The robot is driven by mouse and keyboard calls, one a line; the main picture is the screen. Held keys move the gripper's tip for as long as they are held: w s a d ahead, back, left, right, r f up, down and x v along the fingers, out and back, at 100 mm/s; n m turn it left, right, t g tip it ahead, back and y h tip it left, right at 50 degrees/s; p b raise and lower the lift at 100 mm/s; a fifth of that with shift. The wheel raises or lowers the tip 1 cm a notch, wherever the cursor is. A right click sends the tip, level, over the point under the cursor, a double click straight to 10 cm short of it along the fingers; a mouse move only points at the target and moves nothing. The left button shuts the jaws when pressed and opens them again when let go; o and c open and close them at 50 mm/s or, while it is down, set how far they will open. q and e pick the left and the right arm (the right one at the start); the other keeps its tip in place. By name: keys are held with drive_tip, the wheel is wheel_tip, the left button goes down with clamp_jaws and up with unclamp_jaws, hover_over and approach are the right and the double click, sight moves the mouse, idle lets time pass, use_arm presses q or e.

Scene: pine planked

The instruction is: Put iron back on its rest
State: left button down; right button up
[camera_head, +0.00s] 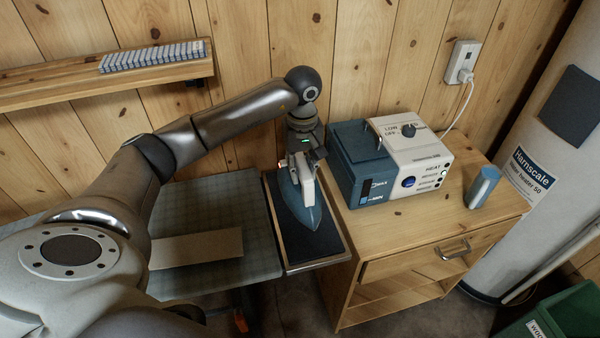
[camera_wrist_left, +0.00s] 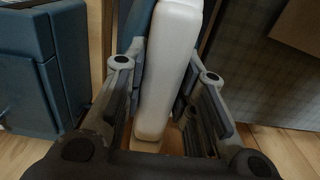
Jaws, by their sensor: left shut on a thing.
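The iron (camera_head: 310,206) has a blue-grey soleplate body and a white handle. It is at the dark rest (camera_head: 325,243), a framed tray between the ironing board and the cabinet, with its tip toward the front. Whether its sole touches the rest all over cannot be told. My left gripper (camera_head: 300,160) is above the iron, shut on its white handle. In the left wrist view the handle (camera_wrist_left: 168,70) lies between the two fingers of the left gripper (camera_wrist_left: 170,100). My right gripper is not in view.
A blue and white steam station (camera_head: 420,150) stands on the wooden cabinet (camera_head: 400,225) right of the rest, with a small blue-grey object (camera_head: 484,187) farther right. The checked ironing board (camera_head: 195,195) lies left, with a beige sheet (camera_head: 198,248). A wall shelf (camera_head: 100,85) is upper left.

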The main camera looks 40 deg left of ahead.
use_arm(q)
drive_tip(key=shift+w+a+f, duration=0.2)
drive_tip(key=shift+a+f, duration=0.2)
drive_tip(key=shift+f+p, duration=0.95)
drive_tip(key=shift+p, duration=0.1)
drive_tip(key=shift+f, duration=0.65)
drive_tip(key=shift+f, duration=0.15)
drive_tip(key=c, duration=1.2)
unclamp_jaws()
